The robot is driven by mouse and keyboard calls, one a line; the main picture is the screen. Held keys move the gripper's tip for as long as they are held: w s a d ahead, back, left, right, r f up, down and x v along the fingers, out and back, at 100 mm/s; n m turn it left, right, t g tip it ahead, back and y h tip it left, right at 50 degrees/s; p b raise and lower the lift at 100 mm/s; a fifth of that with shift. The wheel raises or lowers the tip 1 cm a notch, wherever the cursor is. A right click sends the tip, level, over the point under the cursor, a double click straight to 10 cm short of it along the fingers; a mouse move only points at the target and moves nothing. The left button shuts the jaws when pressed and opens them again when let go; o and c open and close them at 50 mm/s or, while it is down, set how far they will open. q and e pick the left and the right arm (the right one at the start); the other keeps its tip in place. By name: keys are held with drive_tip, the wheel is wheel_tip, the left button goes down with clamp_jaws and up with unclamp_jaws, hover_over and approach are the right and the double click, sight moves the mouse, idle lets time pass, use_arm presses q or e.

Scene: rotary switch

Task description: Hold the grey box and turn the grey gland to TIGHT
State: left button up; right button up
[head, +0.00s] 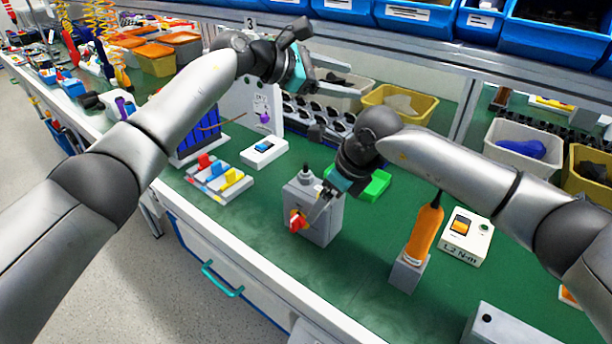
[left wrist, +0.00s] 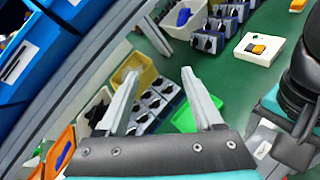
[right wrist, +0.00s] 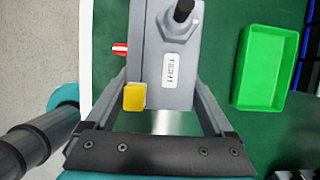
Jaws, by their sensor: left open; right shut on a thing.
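The grey box (head: 322,230) stands on the green bench top, with a red part (head: 296,221) on its front left side. The grey gland (head: 306,175), a hex fitting with a dark cable stub, sits on top; it also shows in the right wrist view (right wrist: 180,24). A small white label beside the gland is too small to read. My right gripper (head: 324,204) is shut on the box, with one finger on each side in the right wrist view (right wrist: 160,90). My left gripper (head: 308,80) is open and empty, raised behind the box; its spread fingers show in the left wrist view (left wrist: 159,75).
A green tray (head: 372,186) lies behind the box. A white switch box (head: 264,152) and a block with coloured levers (head: 219,180) are to the left. An orange-handled tool in a grey stand (head: 406,272) is to the right. Bench in front of the box is clear.

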use_arm(q)
drive_tip(key=w+a+r+n+t, duration=0.25)
drive_tip(key=a+n+t, duration=0.2)
drive_tip(key=a, duration=0.35)
drive_tip(key=w+a+r+n+t, duration=0.1)
drive_tip(key=a+r+n+t, duration=0.25)
drive_tip(key=a+t, duration=0.35)
drive_tip(key=n+g+y, duration=0.2)
drive_tip(key=n+g, duration=0.1)
approach(300, 181)
drive_tip(key=x, duration=1.1)
drive_tip(key=shift+w+d, duration=0.25)
clamp_jaws()
